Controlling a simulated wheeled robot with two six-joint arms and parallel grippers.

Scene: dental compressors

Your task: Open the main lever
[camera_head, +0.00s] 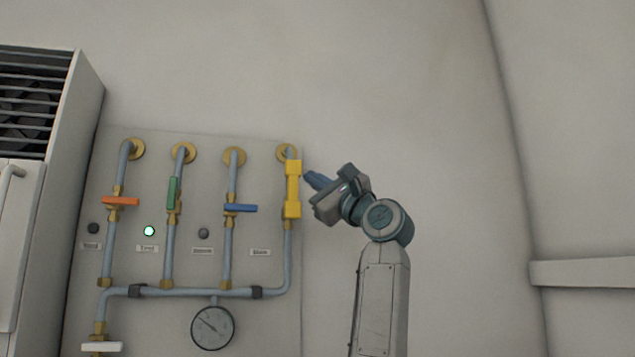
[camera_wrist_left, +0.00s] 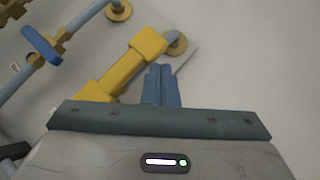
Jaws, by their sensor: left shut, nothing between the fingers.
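My left gripper (camera_head: 312,180) is at the right edge of the pipe panel, with its blue fingers together and empty. Its fingertips are close to the right side of a yellow lever (camera_head: 293,189) that lies upright along the rightmost pipe. In the left wrist view the closed fingers (camera_wrist_left: 161,85) are beside the yellow lever (camera_wrist_left: 126,66); I cannot tell whether they touch it. A white lever (camera_head: 101,347) lies sideways at the bottom left. The labels are too small to read surely, so I cannot tell which lever is main. My right gripper is not in view.
An orange lever (camera_head: 121,201) and a blue lever (camera_head: 240,208) lie across their pipes; a green lever (camera_head: 172,193) lies along its pipe. A green light (camera_head: 149,231) glows. A gauge (camera_head: 212,328) hangs below. The wall right of the panel is bare.

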